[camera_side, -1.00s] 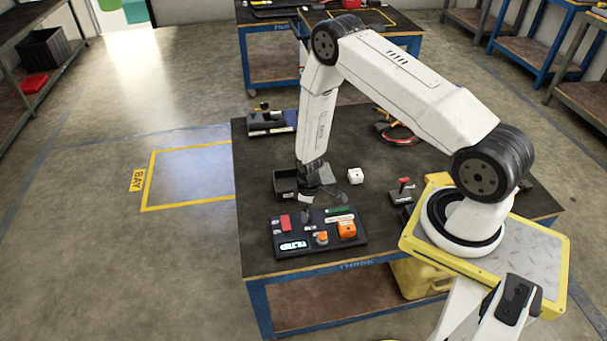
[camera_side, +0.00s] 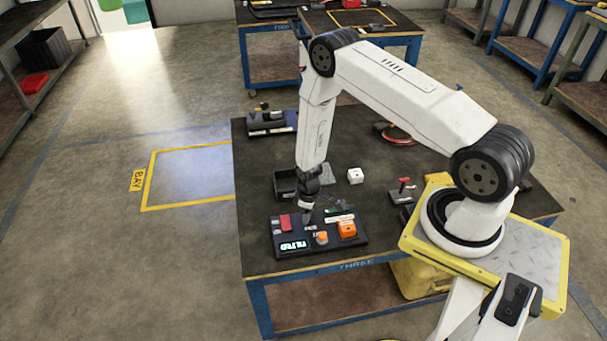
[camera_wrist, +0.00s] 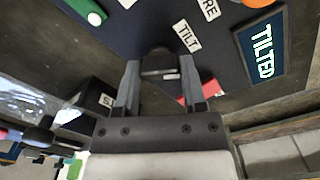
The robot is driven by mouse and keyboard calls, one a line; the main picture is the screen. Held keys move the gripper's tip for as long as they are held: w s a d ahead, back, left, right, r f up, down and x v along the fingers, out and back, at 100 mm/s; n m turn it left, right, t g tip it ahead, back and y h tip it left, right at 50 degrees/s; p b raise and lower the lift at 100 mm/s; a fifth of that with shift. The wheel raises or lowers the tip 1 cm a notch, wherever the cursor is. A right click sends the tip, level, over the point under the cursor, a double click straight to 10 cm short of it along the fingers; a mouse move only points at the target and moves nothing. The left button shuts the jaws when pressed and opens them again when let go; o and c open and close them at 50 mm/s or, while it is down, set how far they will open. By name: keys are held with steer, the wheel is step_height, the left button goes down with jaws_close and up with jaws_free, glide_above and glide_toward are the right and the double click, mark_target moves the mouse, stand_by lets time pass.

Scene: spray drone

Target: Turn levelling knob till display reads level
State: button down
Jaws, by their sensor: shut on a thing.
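A dark panel (camera_side: 357,240) lies on the table. In the wrist view its display (camera_wrist: 262,52) reads "TILTED". The dark levelling knob (camera_wrist: 159,62) sits beside a label (camera_wrist: 187,37) marked "TILT". My gripper (camera_wrist: 160,80) points down at the panel, with one finger on each side of the knob, and is shut on it. In the side view my gripper (camera_side: 307,210) stands at the panel's upper middle and hides the knob. The display (camera_side: 293,246) also shows at the panel's front left.
A red-topped lever box (camera_side: 403,190) is to the right.

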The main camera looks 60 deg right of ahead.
steer(key=shift+m, duration=2.8)
steer(key=shift+c, duration=0.8)
jaws_free()
steer(key=shift+r, duration=3.9)
